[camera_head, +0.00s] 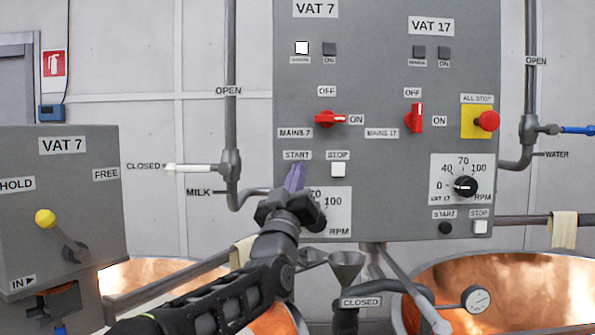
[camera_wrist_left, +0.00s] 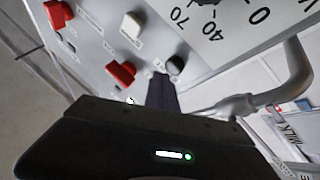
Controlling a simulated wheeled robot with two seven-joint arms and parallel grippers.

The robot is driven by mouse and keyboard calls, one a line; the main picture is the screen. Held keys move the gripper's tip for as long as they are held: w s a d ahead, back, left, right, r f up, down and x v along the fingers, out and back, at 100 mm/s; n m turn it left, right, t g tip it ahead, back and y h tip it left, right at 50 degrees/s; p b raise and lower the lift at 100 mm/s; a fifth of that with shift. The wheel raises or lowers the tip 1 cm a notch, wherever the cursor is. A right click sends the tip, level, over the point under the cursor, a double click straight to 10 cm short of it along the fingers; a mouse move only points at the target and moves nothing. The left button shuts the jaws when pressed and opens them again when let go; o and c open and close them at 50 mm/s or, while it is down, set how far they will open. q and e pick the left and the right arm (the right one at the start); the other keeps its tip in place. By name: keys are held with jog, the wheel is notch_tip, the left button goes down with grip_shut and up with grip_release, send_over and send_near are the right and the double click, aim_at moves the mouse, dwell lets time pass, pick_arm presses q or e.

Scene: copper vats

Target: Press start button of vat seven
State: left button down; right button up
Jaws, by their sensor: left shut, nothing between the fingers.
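The grey control panel (camera_head: 375,80) has a VAT 7 side on the left. The START label (camera_head: 297,155) shows there; in the head view its button is hidden behind my left gripper (camera_head: 295,176). The gripper is shut and empty, its purple-tinted fingers pointing up at the panel. In the left wrist view a dark round start button (camera_wrist_left: 175,65) shows just beside the fingertips (camera_wrist_left: 161,78); I cannot tell whether they touch. The white stop button (camera_head: 338,169) is right of the fingers. The red mains 7 switch (camera_head: 329,119) points to ON. My right gripper is out of view.
VAT 17 controls, with a dark start button (camera_head: 445,228), fill the panel's right side. The red all-stop button (camera_head: 488,121) is at its right edge. A milk pipe (camera_head: 231,180) runs left of the panel. A grey lever box (camera_head: 60,190) stands at left, copper vats (camera_head: 520,285) below.

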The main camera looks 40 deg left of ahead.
pick_arm(q)
jog(key=shift+w+a, duration=0.1)
jog(key=shift+w, duration=0.05)
jog(key=shift+w+a, duration=0.15)
jog(key=shift+w, duration=0.05)
jog(key=shift+w+a, duration=0.3)
jog(key=shift+w, duration=0.05)
dwell(0.8)
jog(key=shift+b, duration=0.3)
jog(key=shift+s+d+b, duration=0.55)
jog(key=shift+s+b, duration=0.15)
jog(key=shift+s, duration=0.1)
